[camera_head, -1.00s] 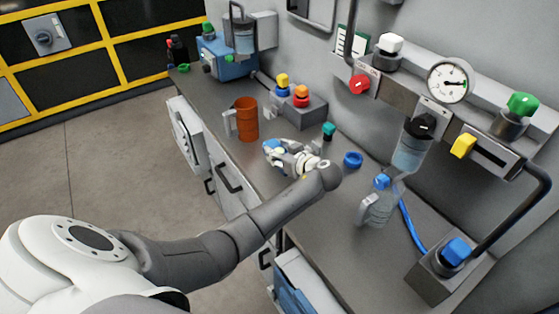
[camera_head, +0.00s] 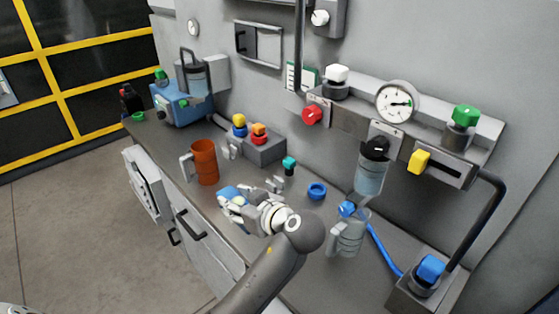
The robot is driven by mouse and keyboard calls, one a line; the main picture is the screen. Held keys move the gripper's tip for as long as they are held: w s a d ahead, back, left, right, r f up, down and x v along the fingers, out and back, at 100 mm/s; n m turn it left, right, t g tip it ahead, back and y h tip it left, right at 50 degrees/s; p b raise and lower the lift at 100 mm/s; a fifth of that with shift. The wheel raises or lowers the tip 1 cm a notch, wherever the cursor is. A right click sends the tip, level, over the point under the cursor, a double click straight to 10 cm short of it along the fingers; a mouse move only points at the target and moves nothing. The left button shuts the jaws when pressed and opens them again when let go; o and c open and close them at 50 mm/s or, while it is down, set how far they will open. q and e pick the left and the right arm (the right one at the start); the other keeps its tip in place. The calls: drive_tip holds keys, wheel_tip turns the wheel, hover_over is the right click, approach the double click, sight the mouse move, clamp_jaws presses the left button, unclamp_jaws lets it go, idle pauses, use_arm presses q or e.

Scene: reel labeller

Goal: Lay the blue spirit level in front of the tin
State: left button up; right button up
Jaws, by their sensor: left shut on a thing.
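My left gripper (camera_head: 240,204) is low over the grey bench, in front of and to the right of an orange-brown mug-like vessel (camera_head: 205,162) with a handle. It is shut on a small blue piece (camera_head: 230,192), which I take to be the blue spirit level. The fingers hide much of it, and I cannot tell whether it touches the bench. I cannot pick out the tin with certainty. My right gripper is out of view.
A blue ring (camera_head: 317,190) and a clear jug (camera_head: 347,236) stand to the right. Behind are a grey box with coloured knobs (camera_head: 264,151) and a teal-capped piece (camera_head: 289,165). A gauge panel (camera_head: 345,112) overhangs the right side. Bare bench shows near the front edge.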

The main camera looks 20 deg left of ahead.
use_arm(q)
drive_tip(key=shift+w+d+r+m+t, duration=0.2)
drive_tip(key=shift+d+r+m+t, duration=0.1)
drive_tip(key=shift+t, duration=0.2)
drive_tip(key=w+d+r+m+t+h, duration=0.1)
drive_tip(key=d+r+m+t+h, duration=0.6)
drive_tip(key=d+r+m+h, duration=0.4)
wheel_tip(320, 180, up, 2)
drive_tip(key=shift+w+d+m+h, duration=0.35)
drive_tip(key=shift+m+h, duration=0.35)
drive_tip(key=shift+m, duration=0.2)
